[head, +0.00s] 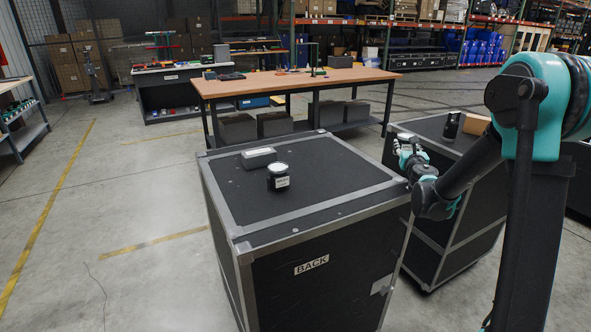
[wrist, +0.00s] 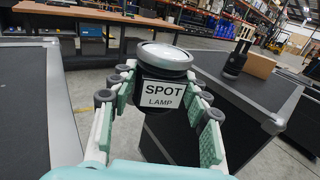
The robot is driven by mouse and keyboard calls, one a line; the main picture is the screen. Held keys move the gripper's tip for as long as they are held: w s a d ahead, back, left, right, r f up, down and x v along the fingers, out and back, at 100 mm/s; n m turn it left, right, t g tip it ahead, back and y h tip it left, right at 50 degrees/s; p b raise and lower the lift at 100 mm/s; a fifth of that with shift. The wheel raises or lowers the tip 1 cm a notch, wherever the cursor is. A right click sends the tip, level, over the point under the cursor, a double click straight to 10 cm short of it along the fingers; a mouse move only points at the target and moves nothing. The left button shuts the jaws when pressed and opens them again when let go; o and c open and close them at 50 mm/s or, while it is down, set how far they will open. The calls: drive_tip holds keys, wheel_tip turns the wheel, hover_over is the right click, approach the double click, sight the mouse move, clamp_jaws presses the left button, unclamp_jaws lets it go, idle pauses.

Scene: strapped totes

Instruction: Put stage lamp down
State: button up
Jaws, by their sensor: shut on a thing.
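The stage lamp (wrist: 165,60) is a dark round body with a pale lens on top and a white "SPOT LAMP" label facing the wrist camera. My gripper (wrist: 160,98) is shut on it, a finger on each side, and holds it upright. In the head view my gripper (head: 408,152) is by the right edge of the near black case (head: 310,212), close to the gap between it and the right case. The held lamp is small and hard to make out there.
A similar dark labelled lamp (head: 278,178) and a grey box (head: 258,157) stand on the near case. The right black case (head: 430,126) bears a black cylinder (head: 451,124) and a cardboard box (head: 476,124). A wooden workbench (head: 290,83) is behind.

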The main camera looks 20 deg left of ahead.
drive_tip(key=s+a+r+n+g+y, duration=0.1)
drive_tip(key=s+a+r+n+y, duration=0.1)
drive_tip(key=s+a+r, duration=0.6)
drive_tip(key=s+a+r+n+g+y, duration=0.1)
drive_tip(key=s+a+r+y, duration=0.3)
drive_tip(key=a, duration=0.8)
drive_tip(key=s+a+r+n+g+y, duration=0.1)
drive_tip(key=s+a+r+n+g, duration=0.1)
drive_tip(key=s+a+r, duration=0.65)
drive_tip(key=f, duration=0.7)
drive_tip(key=w+a+f, duration=0.1)
drive_tip(key=f, duration=0.7)
drive_tip(key=a+f, duration=0.1)
drive_tip(key=f, duration=0.6)
drive_tip(key=shift+w+a+f, duration=0.25)
drive_tip(key=shift+f, duration=0.15)
drive_tip(key=shift+f, duration=0.15)
drive_tip(key=shift+s+d+f, duration=0.15)
drive_tip(key=shift+s+f, duration=0.1)
drive_tip(key=o, duration=1.4)
drive_tip(key=shift+c, duration=0.2)
drive_tip(key=shift+r, duration=0.2)
drive_tip(key=v, duration=1.1)
drive_tip(key=shift+s+d, duration=0.15)
drive_tip(key=shift+d, duration=0.05)
